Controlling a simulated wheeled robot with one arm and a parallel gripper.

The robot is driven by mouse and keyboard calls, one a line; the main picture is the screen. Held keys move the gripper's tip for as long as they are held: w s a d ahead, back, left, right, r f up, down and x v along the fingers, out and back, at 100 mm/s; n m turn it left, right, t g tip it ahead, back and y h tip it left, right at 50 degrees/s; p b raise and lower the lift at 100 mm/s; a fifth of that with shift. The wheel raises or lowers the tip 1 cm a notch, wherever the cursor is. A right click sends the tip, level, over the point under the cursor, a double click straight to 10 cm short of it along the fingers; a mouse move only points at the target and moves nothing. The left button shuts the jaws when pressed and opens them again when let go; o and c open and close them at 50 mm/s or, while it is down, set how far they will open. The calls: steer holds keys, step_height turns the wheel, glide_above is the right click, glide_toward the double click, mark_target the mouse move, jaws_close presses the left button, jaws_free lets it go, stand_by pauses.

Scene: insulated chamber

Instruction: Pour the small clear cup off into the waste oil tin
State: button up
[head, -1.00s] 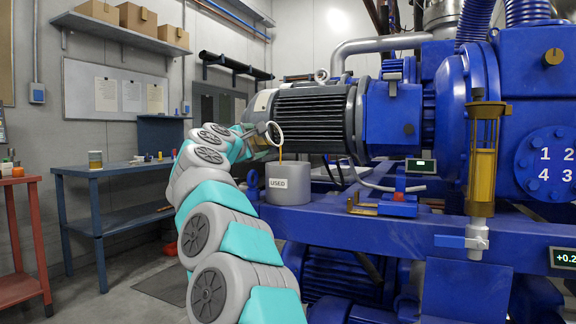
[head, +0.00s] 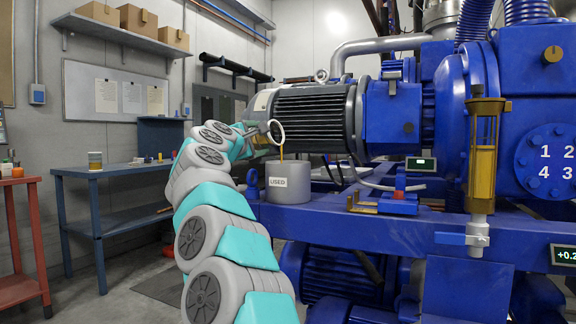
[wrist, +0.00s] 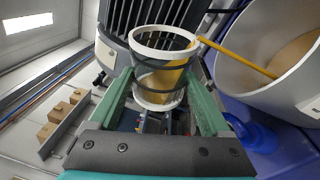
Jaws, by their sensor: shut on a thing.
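The small clear cup (wrist: 160,62) has white rims and amber oil inside. It is tilted, and a thin amber stream runs from its lip into the grey waste oil tin (wrist: 245,88), where amber liquid shows. In the head view the tin (head: 301,187), labelled USED, stands upright on the blue frame. The cup's white ring (head: 276,132) is above the tin there, with the stream falling below it. My gripper (wrist: 166,98) is shut on the cup, with a green finger on each side of it. In the head view my arm largely hides the gripper.
The blue pump and its ribbed grey motor (head: 312,117) stand close behind the cup. An amber sight glass (head: 483,160) is to the right. A blue workbench (head: 110,170) and a red table (head: 20,180) are at the left.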

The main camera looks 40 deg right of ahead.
steer(key=shift+s+d+r+m+b, duration=0.3)
steer(key=shift+s+m+b, duration=0.4)
steer(key=shift+b, duration=0.2)
stand_by(0.4)
steer(key=shift+s+d+r+m+h+b, duration=0.1)
steer(key=shift+r+m+h+b, duration=0.1)
steer(key=shift+m, duration=0.3)
steer(key=shift+s+r+m+h+b, duration=0.1)
steer(key=shift+m+h, duration=0.1)
steer(key=shift+m, duration=0.3)
stand_by(1.0)
